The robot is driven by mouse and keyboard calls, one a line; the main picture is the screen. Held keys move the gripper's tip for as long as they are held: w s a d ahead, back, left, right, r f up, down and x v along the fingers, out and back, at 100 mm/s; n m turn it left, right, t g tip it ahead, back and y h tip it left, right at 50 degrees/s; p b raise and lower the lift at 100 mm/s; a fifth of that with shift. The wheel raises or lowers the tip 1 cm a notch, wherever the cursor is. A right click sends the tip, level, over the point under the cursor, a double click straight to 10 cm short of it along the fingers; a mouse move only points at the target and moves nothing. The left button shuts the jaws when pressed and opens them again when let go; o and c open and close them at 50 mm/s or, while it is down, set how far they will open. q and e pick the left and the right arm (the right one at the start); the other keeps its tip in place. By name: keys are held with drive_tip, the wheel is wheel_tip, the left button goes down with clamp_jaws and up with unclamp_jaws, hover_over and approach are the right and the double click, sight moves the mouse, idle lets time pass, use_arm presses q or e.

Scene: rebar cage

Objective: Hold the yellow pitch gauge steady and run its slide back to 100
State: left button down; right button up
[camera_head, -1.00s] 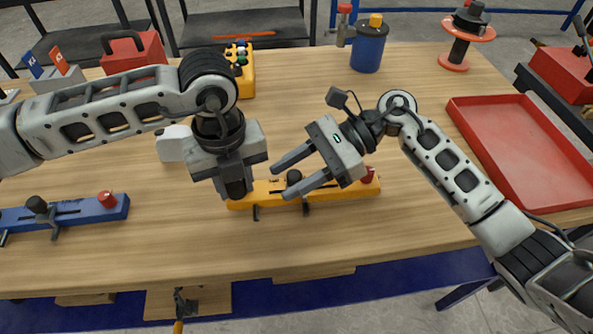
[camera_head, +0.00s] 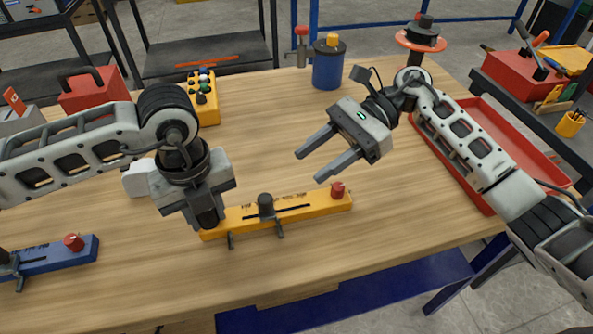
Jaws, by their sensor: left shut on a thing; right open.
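The yellow pitch gauge (camera_head: 316,202) lies flat on the wooden table near the front middle. It has a slot, a dark slide knob (camera_head: 265,204) near its middle and a red knob (camera_head: 337,189) at its right end. Two dark prongs stick out from its front edge. My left gripper (camera_head: 207,216) is shut on the gauge's left end, which it partly hides. My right gripper (camera_head: 316,162) is open and empty, above and behind the gauge's right half, apart from it. The scale marks are too small to read.
A blue gauge (camera_head: 60,258) with a red knob lies at the left. A yellow button box (camera_head: 205,105), a blue pot (camera_head: 328,66) and a red toolbox (camera_head: 95,88) stand at the back. A red tray (camera_head: 545,163) lies at the right. Table right of the gauge is clear.

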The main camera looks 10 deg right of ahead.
drive_tip(key=shift+w+d+r, duration=0.1)
drive_tip(key=shift+d+r, duration=0.1)
drive_tip(key=shift+d, duration=0.2)
drive_tip(key=c, duration=0.3)
use_arm(q)
drive_tip(key=shift+r, duration=0.1)
use_arm(e)
drive_tip(key=shift+w+d+r+h, duration=0.15)
drive_tip(key=shift+d+r+h, duration=0.15)
drive_tip(key=shift+h, duration=0.1)
drive_tip(key=c, duration=0.6)
drive_tip(key=d+r+h, duration=0.1)
drive_tip(key=w+d+r+t+h, duration=0.1)
drive_tip(key=d+h, duration=0.1)
drive_tip(key=shift+r, duration=0.2)
clamp_jaws()
approach(270, 216)
drive_tip(key=shift+w+d+f+h, duration=0.15)
drive_tip(key=shift+w+f, duration=0.2)
drive_tip(key=shift+f, duration=0.25)
drive_tip(key=shift+w+d+f+h, duration=0.15)
drive_tip(key=shift+w+f, duration=0.25)
drive_tip(key=shift+f, duration=0.2)
drive_tip(key=a, duration=0.1)
drive_tip(key=s+a, duration=0.1)
drive_tip(key=a, duration=0.1)
drive_tip(key=shift+a+f, duration=0.1)
drive_tip(key=shift+a, duration=0.45)
